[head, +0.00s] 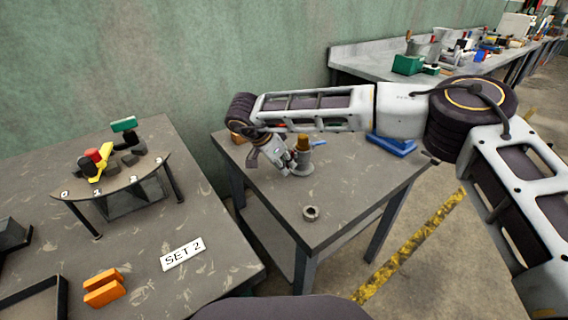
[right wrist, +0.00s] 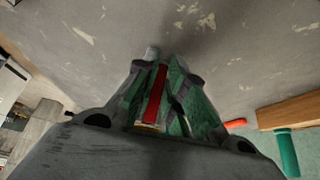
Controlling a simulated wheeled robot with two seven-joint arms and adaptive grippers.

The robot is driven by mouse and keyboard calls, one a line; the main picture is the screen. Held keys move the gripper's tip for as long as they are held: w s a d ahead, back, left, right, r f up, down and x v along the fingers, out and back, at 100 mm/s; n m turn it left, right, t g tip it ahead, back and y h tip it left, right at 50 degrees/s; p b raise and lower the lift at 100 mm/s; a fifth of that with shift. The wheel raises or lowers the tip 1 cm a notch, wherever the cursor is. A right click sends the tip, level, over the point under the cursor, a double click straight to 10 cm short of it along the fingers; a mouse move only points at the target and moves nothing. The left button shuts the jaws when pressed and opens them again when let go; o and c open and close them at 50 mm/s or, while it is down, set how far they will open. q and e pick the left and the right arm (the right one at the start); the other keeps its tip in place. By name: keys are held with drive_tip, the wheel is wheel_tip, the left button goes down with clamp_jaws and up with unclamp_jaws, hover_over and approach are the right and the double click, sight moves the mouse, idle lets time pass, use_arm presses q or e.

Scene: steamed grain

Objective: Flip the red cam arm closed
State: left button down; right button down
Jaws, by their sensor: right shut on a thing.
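The bar lies lengthwise between the fingers. Its pivot and base are hidden by the fingers and the gripper body. In the head view the cam arm is hidden or too small to make out. My left gripper is not in view.
The middle table (head: 350,193) also holds a loose metal ring (head: 310,213) and a blue piece (head: 391,146). The middle table's front is mostly clear.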

drive_tip(key=c, duration=1.5)
unclamp_jaws()
drive_tip(key=shift+a+r, duration=0.1)
drive_tip(key=shift+v, duration=5.9)
